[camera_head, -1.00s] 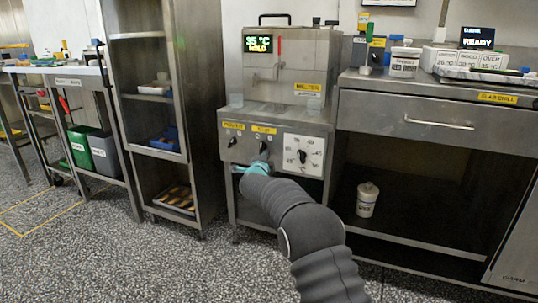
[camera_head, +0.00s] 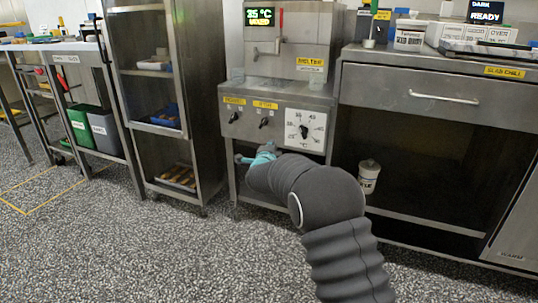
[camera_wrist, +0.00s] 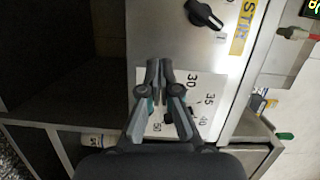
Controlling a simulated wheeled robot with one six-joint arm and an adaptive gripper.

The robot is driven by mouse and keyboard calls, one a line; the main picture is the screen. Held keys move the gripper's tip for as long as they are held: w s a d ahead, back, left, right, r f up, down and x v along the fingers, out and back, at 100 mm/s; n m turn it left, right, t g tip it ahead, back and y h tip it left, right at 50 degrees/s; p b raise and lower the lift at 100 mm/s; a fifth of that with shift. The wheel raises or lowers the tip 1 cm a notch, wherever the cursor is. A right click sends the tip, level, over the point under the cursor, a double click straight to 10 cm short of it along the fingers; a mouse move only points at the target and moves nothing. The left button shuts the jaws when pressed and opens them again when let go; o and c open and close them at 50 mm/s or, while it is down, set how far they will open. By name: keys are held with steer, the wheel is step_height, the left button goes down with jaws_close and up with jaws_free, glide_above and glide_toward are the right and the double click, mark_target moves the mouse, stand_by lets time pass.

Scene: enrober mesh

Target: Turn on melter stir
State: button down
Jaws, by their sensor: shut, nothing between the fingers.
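The melter (camera_head: 284,110) is a steel machine with a lit display reading about 35 °C over a second line. Its front panel has two black switches and a white dial (camera_head: 305,129). The stir switch (camera_head: 264,123) is the middle control, under a yellow label; in the wrist view this black knob (camera_wrist: 203,14) sits at the top, slanted, one end near a mark like "I". My gripper (camera_head: 265,152) is below that switch in the head view. In the wrist view my gripper (camera_wrist: 160,68) is shut and empty, over the dial's edge and apart from the stir knob.
The left switch (camera_head: 234,117) is close beside the stir switch. A steel shelf unit (camera_head: 202,165) stands left of the melter. A counter with a drawer (camera_head: 440,96) stands right, a white tub (camera_head: 369,176) on its lower shelf. The floor in front is open.

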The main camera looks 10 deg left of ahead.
steer(key=shift+s+d+f, duration=0.1)
steer(key=shift+s+f, duration=0.05)
steer(key=shift+s, duration=1.2)
steer(key=shift+s+f, duration=0.15)
steer(key=shift+s, duration=1.15)
